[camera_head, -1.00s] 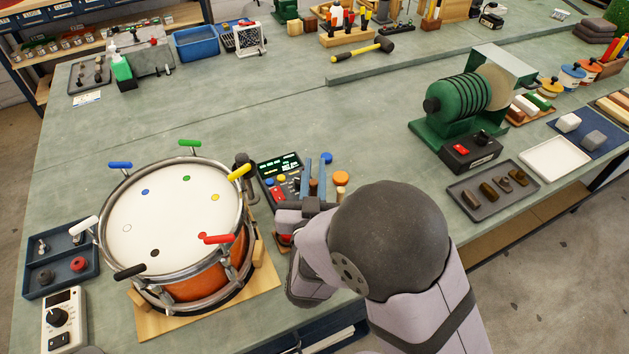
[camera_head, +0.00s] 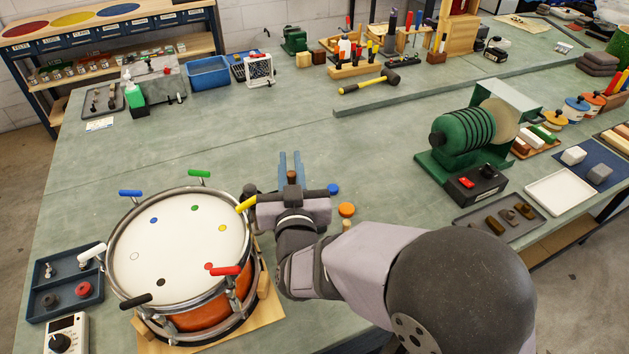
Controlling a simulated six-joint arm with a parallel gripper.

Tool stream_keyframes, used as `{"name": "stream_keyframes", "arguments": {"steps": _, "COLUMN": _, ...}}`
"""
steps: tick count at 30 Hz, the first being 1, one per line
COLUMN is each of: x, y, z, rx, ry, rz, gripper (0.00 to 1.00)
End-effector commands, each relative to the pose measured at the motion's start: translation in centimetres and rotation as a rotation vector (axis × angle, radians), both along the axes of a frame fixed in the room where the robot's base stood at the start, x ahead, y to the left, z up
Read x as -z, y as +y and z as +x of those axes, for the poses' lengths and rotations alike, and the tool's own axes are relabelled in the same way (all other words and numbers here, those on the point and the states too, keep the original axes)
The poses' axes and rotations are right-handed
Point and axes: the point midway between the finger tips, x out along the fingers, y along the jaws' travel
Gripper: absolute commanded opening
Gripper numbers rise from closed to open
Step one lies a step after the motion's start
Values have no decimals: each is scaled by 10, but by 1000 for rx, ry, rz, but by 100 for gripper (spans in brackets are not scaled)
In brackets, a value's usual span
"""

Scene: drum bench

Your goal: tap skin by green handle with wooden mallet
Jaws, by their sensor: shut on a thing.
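The drum (camera_head: 205,312) stands at the lower left with its white skin (camera_head: 175,250) facing up. Coloured handles ring its rim. The green handle (camera_head: 199,173) is at the far side, with a green dot (camera_head: 195,208) on the skin in front of it. My gripper (camera_head: 290,160) is right of the drum, apart from the skin, its blue fingers pointing away from me. A brown wooden piece between the fingers appears to be part of the wooden mallet (camera_head: 291,177). The rest of the mallet is hidden by my gripper and wrist.
The yellow handle (camera_head: 246,204) and a dark knob (camera_head: 250,190) at the drum's right rim are close to my gripper. A green grinder (camera_head: 465,133) stands further right.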

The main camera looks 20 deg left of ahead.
Motion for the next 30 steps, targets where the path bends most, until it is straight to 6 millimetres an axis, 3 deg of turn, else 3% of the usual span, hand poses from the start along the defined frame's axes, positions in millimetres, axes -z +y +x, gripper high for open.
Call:
{"name": "stream_keyframes", "arguments": {"steps": 1, "x": -18, "y": 16, "z": 2, "rx": -44, "ry": -4, "rz": 5, "gripper": 0}}
{"name": "stream_keyframes", "arguments": {"steps": 6, "x": -62, "y": 75, "z": -1, "rx": -246, "ry": -5, "rz": 3, "gripper": 0}}
{"name": "stream_keyframes", "arguments": {"steps": 12, "x": -95, "y": 122, "z": -13, "rx": -450, "ry": -2, "rz": -1, "gripper": 0}}
{"name": "stream_keyframes", "arguments": {"steps": 30, "x": -149, "y": 196, "z": -61, "rx": -958, "ry": -3, "rz": -1, "gripper": 0}}
